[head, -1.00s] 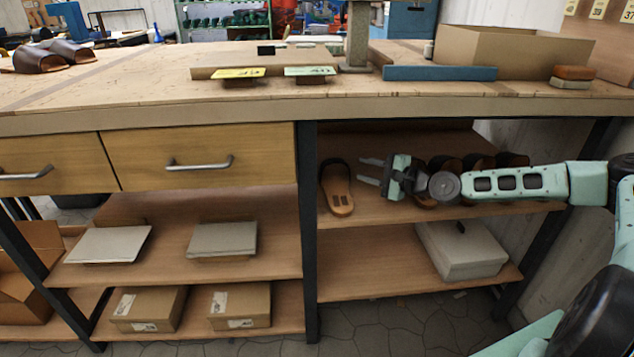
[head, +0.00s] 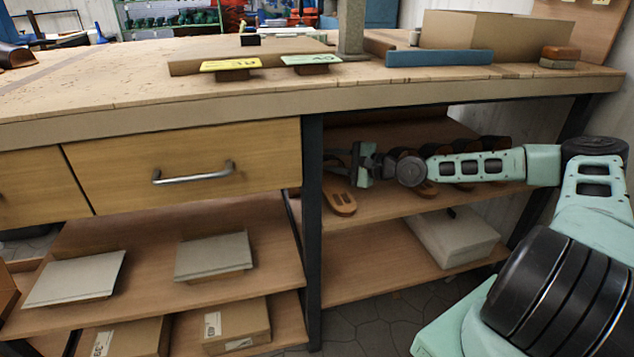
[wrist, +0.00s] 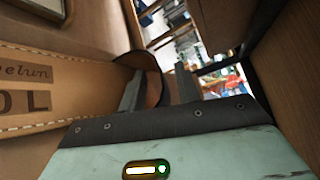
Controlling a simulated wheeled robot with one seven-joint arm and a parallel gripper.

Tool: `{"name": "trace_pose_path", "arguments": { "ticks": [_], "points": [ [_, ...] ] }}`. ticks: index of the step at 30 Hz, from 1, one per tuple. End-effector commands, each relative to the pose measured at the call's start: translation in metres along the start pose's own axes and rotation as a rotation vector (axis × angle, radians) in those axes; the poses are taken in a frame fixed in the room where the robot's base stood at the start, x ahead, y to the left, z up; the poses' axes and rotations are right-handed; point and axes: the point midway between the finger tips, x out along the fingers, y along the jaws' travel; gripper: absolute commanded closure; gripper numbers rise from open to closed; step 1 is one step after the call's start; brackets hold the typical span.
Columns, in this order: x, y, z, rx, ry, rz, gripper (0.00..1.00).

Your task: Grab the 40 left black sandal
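A sandal (head: 341,203) with a tan footbed lies on the upper shelf right of the dark table leg, its strap end mostly hidden behind my gripper (head: 334,163). In the wrist view the sandal's footbed (wrist: 75,92) fills the left side, with a stamp whose visible part reads "0 L". Its dark strap (wrist: 153,82) arches at the footbed's end. My gripper (wrist: 158,88) is open, one finger overlapping the strap opening and the other to its right. The strap edge shows between the fingers. I cannot tell whether they touch it.
More sandals (head: 425,188) stand to the right on the same shelf, partly behind my arm. The dark table leg (head: 312,230) is close left of my gripper. A drawer (head: 190,165) is left of it, the tabletop (head: 130,85) above. A white box (head: 450,240) sits on the lower shelf.

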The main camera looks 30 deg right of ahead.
Motion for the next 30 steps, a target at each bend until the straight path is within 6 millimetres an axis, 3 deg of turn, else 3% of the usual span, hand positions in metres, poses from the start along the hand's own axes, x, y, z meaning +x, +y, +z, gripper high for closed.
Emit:
{"name": "trace_pose_path", "arguments": {
  "ticks": [8,12,30],
  "points": [
    [-0.0016,-0.0001,-0.0008,0.001,0.001,0.0,0.67],
    [-0.0015,-0.0001,-0.0008,0.0,0.001,0.0,1.0],
    [-0.0014,0.0003,-0.0007,0.0,0.001,0.001,1.0]
  ]
}}
